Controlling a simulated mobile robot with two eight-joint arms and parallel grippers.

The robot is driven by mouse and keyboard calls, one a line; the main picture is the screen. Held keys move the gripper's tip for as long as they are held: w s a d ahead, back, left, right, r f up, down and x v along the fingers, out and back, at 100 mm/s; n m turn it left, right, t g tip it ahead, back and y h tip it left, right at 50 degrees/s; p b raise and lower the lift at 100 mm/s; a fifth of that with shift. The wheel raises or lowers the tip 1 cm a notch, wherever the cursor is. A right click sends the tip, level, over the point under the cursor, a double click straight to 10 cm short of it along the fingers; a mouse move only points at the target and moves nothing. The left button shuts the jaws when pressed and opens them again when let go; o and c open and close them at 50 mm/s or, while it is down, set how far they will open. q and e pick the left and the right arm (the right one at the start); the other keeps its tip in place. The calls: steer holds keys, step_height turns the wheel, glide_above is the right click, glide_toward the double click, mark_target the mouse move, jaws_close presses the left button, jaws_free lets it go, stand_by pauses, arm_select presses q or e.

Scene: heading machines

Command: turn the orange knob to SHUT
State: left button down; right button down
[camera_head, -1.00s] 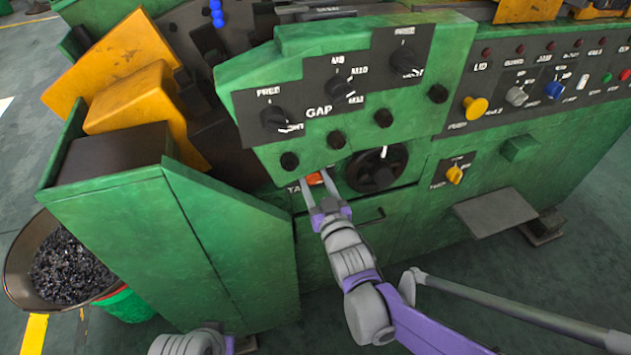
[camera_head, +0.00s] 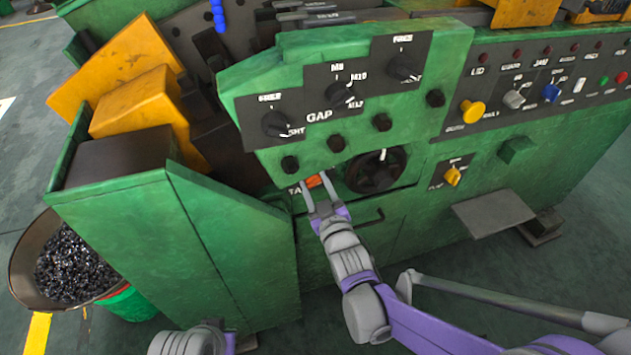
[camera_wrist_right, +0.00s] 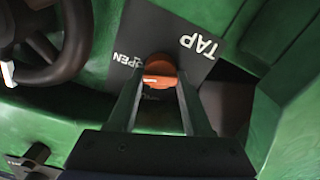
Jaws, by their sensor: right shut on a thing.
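The orange knob (camera_head: 315,181) sits low on the green machine front, on a dark plate. The wrist view shows the knob (camera_wrist_right: 160,68) with a white mark on its face, lying nearly level in the picture. The plate (camera_wrist_right: 190,38) reads TAP, with OPEN at the knob's left. No SHUT label can be read; a faint mark below the knob is partly hidden between the fingers. My right gripper (camera_head: 316,189) is shut on the knob, one finger on each side. My left gripper is out of view; only part of that arm shows at the bottom.
A black handwheel (camera_head: 377,170) is close to the right of the knob. A green box (camera_head: 150,235) juts out on the left. A yellow knob (camera_head: 453,176) and a grey step (camera_head: 493,213) are farther right.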

steer(key=n+p, duration=0.1)
steer(key=n, duration=0.2)
steer(key=shift+n, duration=0.4)
steer(key=n+p, duration=0.1)
steer(key=n, duration=0.2)
steer(key=shift+a+n+p, duration=0.1)
steer(key=shift+n+p, duration=0.2)
steer(key=n+p, duration=0.1)
steer(key=n, duration=0.2)
steer(key=shift+f+n, duration=0.1)
steer(key=shift+n, duration=0.2)
steer(key=shift+f+n+p, duration=0.1)
steer(key=shift+n+p, duration=0.35)
steer(key=shift+n, duration=0.95)
steer(key=shift+c, duration=1.6)
jaws_free()
steer(key=v, duration=1.1)
